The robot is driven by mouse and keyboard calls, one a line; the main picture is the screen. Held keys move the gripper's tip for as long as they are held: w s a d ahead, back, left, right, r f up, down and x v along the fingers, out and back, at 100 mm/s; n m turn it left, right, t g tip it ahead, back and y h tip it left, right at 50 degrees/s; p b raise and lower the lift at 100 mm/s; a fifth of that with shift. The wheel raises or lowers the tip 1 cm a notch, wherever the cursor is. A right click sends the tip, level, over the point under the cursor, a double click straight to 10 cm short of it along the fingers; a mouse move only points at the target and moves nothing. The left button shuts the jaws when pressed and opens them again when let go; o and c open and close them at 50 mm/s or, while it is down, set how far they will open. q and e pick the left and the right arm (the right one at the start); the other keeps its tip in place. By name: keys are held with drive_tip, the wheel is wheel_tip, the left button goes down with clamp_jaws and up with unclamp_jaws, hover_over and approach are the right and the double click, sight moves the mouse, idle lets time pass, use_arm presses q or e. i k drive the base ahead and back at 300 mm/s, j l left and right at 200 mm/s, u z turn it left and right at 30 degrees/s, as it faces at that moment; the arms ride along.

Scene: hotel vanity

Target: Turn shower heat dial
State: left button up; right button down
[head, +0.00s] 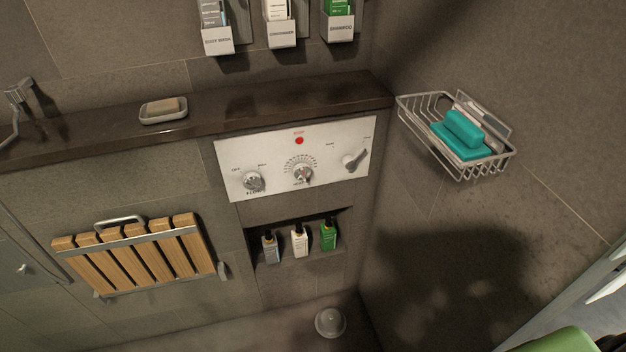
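A white shower control panel (325,146) is set in the tiled wall below a dark ledge. It carries a left dial (254,182), a middle dial (303,174) with a ring of scale marks above it, and a right lever knob (354,160) tilted up to the right. A red dot (299,141) sits above the middle dial. The dial lettering is too small to read surely, so I cannot tell which one is the heat dial. Neither gripper shows in the head view.
A soap dish (163,116) stands on the ledge (95,132). A wire basket (461,175) with teal items juts from the right wall. Bottles stand in a niche below the panel. A folded wooden seat (140,254) hangs at left. The space before the panel looks clear.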

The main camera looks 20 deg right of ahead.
sight(301, 171)
drive_tip(key=i, duration=0.85)
